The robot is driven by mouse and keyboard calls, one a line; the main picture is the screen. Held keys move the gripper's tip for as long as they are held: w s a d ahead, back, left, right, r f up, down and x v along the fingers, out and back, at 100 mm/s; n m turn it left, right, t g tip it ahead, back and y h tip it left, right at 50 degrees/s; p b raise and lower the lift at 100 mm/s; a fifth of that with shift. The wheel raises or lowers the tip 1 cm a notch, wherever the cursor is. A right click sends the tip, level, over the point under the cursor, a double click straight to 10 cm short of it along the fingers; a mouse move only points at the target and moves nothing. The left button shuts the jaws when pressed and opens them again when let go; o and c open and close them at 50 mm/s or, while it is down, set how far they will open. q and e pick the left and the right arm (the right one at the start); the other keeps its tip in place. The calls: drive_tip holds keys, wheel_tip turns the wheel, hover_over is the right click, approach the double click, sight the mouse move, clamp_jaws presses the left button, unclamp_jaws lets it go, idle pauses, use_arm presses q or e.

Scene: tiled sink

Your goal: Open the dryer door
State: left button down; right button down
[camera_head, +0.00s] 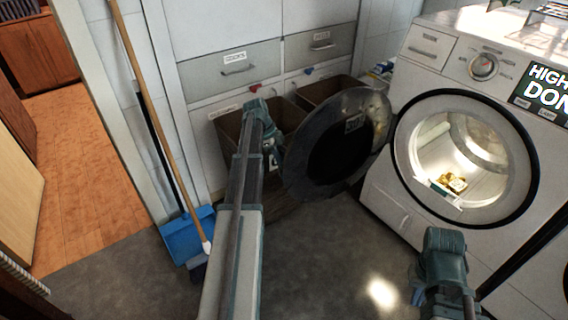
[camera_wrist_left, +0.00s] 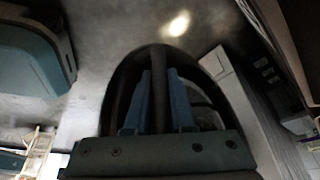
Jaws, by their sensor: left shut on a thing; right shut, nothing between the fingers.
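The dryer (camera_head: 426,205) stands at the right, its round opening uncovered and its drum lit inside. The round dryer door (camera_head: 374,105), with a grey rim and dark middle, is swung wide to the left of the opening. My left gripper (camera_wrist_left: 160,75) is shut on the door's rim, which shows as a dark band between the two blue fingers in the left wrist view. In the head view the left wrist hides much of that grip at the door's left edge. My right gripper (camera_head: 468,301) is shut and empty, low in front of the dryer, apart from the door.
Open laundry bins (camera_head: 229,128) stand behind the door, under labelled drawers (camera_head: 238,68). A blue dustpan (camera_head: 187,236) and a broom (camera_head: 163,120) lean at the left. A yellow item (camera_head: 453,182) lies inside the drum. The grey floor (camera_head: 330,265) between the arms is clear.

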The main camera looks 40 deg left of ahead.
use_arm(q)
drive_tip(key=shift+s+a, duration=0.15)
drive_tip(key=shift+s, duration=0.15)
drive_tip(key=c, duration=0.8)
unclamp_jaws()
drive_tip(key=shift+o, duration=0.2)
drive_tip(key=shift+w, duration=0.1)
drive_tip(key=shift+a+r+p, duration=0.15)
drive_tip(key=shift+r+p, duration=0.6)
drive_tip(key=p+v, duration=1.1)
drive_tip(key=v, duration=0.1)
drive_tip(key=shift+r, duration=0.15)
drive_tip(key=shift+a, duration=0.1)
